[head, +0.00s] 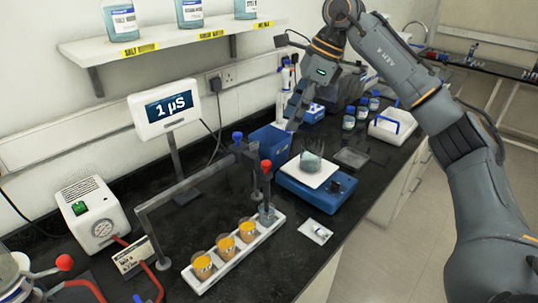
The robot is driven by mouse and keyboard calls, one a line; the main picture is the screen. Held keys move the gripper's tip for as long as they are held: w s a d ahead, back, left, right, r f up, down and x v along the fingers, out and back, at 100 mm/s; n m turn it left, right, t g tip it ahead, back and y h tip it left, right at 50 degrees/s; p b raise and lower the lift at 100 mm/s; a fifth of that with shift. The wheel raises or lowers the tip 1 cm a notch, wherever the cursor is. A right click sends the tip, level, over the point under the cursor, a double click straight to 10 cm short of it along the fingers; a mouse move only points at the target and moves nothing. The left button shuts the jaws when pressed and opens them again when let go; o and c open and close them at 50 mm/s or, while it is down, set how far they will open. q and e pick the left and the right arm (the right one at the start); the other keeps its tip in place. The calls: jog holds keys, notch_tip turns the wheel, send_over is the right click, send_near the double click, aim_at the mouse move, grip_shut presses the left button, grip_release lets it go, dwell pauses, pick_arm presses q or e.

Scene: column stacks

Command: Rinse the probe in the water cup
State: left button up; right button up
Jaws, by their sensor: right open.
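A white tray (200,290) holds three cups of orange liquid (225,245) and, at its far right end, a grey-blue cup (266,214) that looks like the water cup. A slim probe with a red ball top (266,166) stands upright over that cup, beside a dark frame; its lower end seems to be inside the cup, but the tip is hidden. My right gripper (294,118) is open and points down, behind and to the right of the probe, apart from it, near a blue bin. My left gripper is out of view.
A meter (166,108) on a post reads 1 µS. A dark frame (190,185) with a blue-topped rod spans behind the cups. A blue balance (315,188) carries a dish. A blue bin (268,142) stands behind. A shelf (170,42) with bottles hangs above.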

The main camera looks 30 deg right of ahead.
aim_at(267, 162)
jog(key=p+x, duration=0.3)
jog(key=x, duration=1)
jog(key=shift+a, duration=0.1)
jog(key=shift+c, duration=0.2)
grip_shut()
